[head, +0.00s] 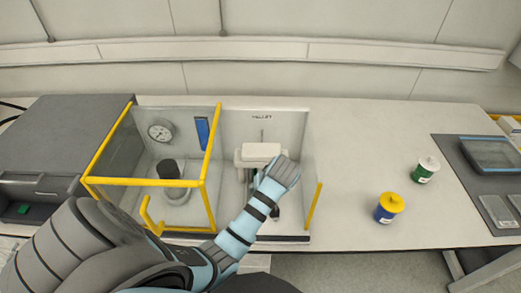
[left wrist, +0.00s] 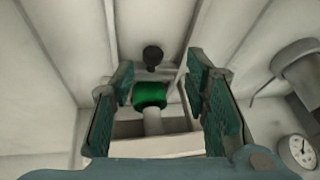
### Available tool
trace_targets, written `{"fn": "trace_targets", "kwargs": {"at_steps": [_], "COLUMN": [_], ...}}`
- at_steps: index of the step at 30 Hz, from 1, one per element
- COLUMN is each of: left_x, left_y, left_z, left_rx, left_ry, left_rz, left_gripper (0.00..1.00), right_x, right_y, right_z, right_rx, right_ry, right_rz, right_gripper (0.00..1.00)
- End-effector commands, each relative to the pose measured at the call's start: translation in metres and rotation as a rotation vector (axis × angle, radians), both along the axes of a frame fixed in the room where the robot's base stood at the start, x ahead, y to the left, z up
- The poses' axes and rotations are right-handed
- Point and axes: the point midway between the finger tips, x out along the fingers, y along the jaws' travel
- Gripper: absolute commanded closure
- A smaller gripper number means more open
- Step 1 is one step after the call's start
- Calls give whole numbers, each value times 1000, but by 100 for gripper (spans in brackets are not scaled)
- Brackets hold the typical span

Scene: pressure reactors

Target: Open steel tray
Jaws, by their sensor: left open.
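My right gripper is not in view.
Yellow-framed reactor enclosure (head: 150,182) with a gauge (head: 160,132) stands left of my gripper. The bay's right wall has a yellow handle (head: 314,205). A blue, yellow-capped jar (head: 388,208) and a green, white-capped jar (head: 426,170) stand right. Counter between is clear.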

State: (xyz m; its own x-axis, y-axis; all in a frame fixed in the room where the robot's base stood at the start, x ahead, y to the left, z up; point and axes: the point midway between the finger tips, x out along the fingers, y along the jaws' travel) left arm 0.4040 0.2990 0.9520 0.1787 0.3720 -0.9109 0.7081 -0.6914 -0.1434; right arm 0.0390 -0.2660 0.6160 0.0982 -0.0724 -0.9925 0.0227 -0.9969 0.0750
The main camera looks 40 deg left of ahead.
Motion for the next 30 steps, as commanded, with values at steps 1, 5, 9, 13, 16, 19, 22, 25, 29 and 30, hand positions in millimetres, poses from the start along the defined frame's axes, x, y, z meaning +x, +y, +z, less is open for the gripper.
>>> {"fn": "trace_targets", "kwargs": {"at_steps": [1, 5, 9, 13, 16, 19, 22, 25, 29, 30], "left_x": [4, 11, 13, 13, 12, 13, 13, 12, 12, 12], "left_y": [5, 15, 21, 22, 21, 21, 21, 22, 22, 22], "left_z": [-15, -38, -48, -50, -50, -50, -50, -50, -50, -49], "left_rx": [3, 0, 0, 0, 0, 0, 0, 0, 1, 1], "left_ry": [4, 4, 2, 3, 3, 4, 4, 4, 3, 3], "left_rz": [-1, 2, 3, 3, 3, 3, 2, 3, 3, 3], "left_gripper": [58, 58, 58, 58, 58, 66, 82, 98, 100, 100], "right_x": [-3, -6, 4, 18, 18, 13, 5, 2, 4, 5], "right_y": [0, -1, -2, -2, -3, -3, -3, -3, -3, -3], "right_z": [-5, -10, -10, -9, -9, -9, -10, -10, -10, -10], "right_rx": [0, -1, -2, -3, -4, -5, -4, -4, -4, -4], "right_ry": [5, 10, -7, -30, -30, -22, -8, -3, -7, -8], "right_rz": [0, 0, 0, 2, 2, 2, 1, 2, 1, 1], "right_gripper": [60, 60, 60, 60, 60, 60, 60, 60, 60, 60]}}
